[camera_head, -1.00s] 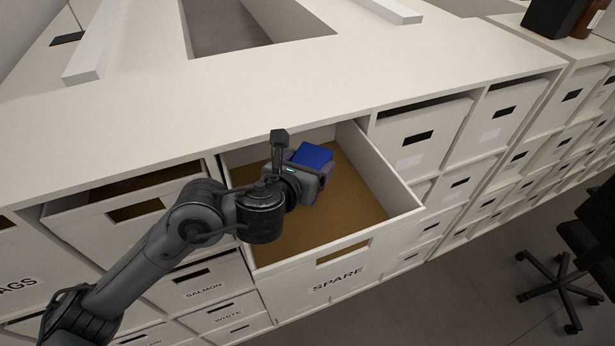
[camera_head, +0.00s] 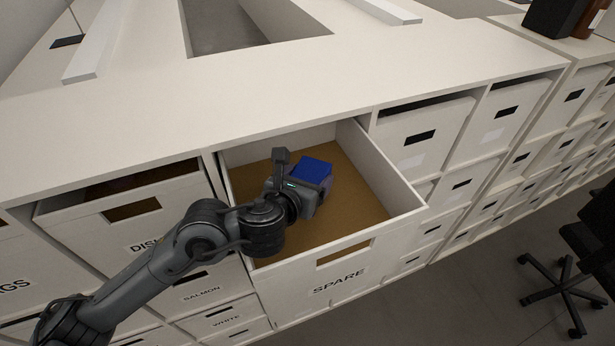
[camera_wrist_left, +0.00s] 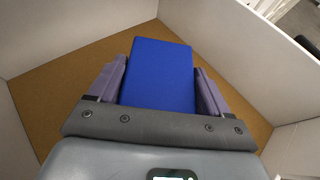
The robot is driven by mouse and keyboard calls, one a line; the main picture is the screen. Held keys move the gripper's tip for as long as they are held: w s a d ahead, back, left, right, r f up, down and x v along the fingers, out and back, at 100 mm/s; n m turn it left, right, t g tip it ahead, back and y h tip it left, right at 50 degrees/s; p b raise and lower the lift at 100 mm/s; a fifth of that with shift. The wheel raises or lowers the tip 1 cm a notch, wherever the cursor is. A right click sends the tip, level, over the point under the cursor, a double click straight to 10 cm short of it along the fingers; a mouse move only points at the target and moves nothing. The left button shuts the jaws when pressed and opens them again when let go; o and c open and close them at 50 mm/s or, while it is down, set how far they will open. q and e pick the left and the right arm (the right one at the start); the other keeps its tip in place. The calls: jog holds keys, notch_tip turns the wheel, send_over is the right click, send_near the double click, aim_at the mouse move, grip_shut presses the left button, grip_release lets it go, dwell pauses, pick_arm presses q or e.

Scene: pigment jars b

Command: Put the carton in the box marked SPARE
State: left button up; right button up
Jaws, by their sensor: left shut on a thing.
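The carton is a blue block (camera_head: 312,171) held in my left gripper (camera_head: 308,178). The left wrist view shows the blue carton (camera_wrist_left: 158,75) between the two purple-grey fingers of the left gripper (camera_wrist_left: 160,88), which are shut on it. The carton is within the walls of the pulled-out box marked SPARE (camera_head: 340,284), over its brown floor. I cannot tell whether the carton touches the floor. The gripper hides the carton's near end. My right gripper is not in view.
A second box with a label starting "DIS" (camera_head: 120,222) is partly open to the left. Closed boxes (camera_head: 425,135) fill the shelf to the right. The white countertop (camera_head: 300,85) lies behind the SPARE box. A black chair (camera_head: 565,285) stands at the far right.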

pick_arm(q)
jog(key=o, duration=1)
jog(key=shift+f, duration=0.1)
jog(key=shift+r+p, duration=0.5)
jog(key=shift+p+v, duration=2.6)
jog(key=shift+v, duration=3.4)
jog(key=shift+r, duration=0.1)
